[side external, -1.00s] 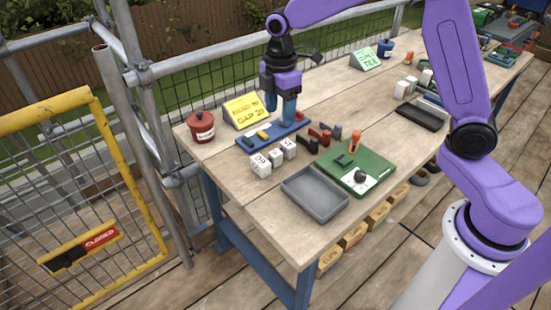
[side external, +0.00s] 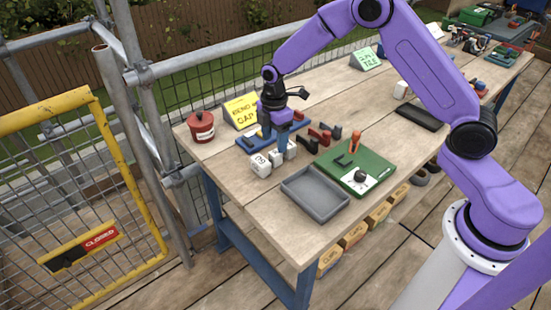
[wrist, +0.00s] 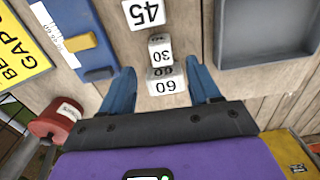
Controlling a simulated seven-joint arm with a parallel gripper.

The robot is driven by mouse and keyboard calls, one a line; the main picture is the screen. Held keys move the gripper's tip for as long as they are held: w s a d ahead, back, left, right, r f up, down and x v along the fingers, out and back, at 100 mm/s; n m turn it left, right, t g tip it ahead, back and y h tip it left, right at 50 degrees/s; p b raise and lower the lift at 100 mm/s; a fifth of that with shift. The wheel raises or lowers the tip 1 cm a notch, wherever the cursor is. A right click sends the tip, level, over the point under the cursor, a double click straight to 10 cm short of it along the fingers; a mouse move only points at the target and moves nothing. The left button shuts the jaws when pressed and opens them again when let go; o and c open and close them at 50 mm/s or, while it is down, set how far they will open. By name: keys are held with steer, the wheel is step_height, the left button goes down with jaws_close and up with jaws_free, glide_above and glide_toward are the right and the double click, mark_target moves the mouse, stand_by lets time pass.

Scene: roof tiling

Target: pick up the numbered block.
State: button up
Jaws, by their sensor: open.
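Several white blocks with black numbers stand in a row on the wooden bench. In the wrist view, the block marked 60 (wrist: 164,87) lies nearest, the block marked 30 (wrist: 160,50) just beyond it, and the block marked 45 (wrist: 145,12) at the top edge. The 60 block also shows in the side view (side external: 260,165); my fingers partly hide the others there. My gripper (wrist: 163,71) is open and points down over the row. In the wrist view its blue fingers appear either side of the 60 block, with gaps. I cannot tell the fingertips' exact height.
A grey tray (side external: 309,206) and a green board (side external: 378,178) lie to the right of the blocks. A blue holder (wrist: 90,58), a yellow sign (wrist: 18,50) and a red pot (side external: 201,127) stand close by. Bare bench lies in front of the blocks.

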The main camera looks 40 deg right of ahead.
mark_target(276, 153)
steer(key=shift+s+d+f, duration=0.1)
steer(key=shift+f, duration=3.05)
steer(key=shift+c, duration=0.3)
steer(key=c, duration=1)
